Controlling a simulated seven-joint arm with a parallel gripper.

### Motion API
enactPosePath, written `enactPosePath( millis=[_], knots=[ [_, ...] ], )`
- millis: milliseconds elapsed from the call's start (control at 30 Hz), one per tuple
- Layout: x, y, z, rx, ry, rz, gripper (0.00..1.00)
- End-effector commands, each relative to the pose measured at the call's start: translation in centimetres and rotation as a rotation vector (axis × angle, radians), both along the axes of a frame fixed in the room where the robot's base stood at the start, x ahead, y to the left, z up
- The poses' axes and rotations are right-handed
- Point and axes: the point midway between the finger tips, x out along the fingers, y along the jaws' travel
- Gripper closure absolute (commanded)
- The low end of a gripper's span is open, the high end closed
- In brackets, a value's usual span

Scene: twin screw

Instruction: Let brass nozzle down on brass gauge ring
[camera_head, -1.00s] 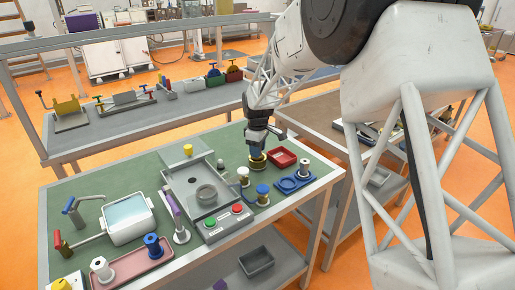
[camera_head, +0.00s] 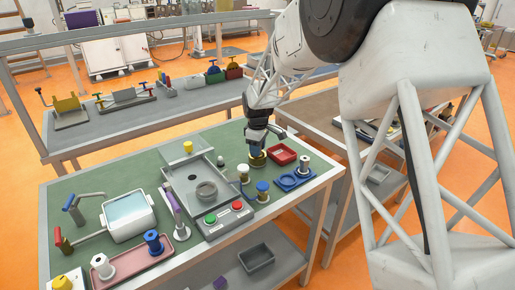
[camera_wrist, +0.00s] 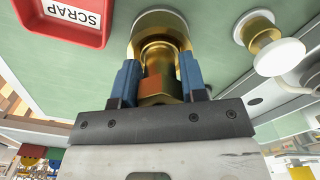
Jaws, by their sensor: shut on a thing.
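My gripper (camera_wrist: 160,82) is shut on the brass nozzle (camera_wrist: 158,60), with a blue finger on each side of it. In the wrist view the nozzle's wide end points away from me, at a pale round rim on the green bench top. In the head view my gripper (camera_head: 257,145) is low over the bench, with brass (camera_head: 257,160) just under it. The brass gauge ring is mostly hidden behind the nozzle and fingers. I cannot tell whether the nozzle touches it.
A red SCRAP tray (camera_wrist: 62,22) is close by, also seen in the head view (camera_head: 282,154). A white-and-brass spool (camera_wrist: 268,45) stands on the other side. A blue tray (camera_head: 290,181) and a grey fixture with buttons (camera_head: 225,217) are near.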

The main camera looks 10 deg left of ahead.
Motion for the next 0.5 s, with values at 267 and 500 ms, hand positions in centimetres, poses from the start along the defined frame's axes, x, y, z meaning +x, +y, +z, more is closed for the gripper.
enactPosePath(
  millis=[267,500],
  knots=[
    [0.01,0.01,0.03,0.000,0.000,0.000,0.58],
    [0.01,0.01,0.02,0.000,0.000,0.000,0.31]
  ],
)
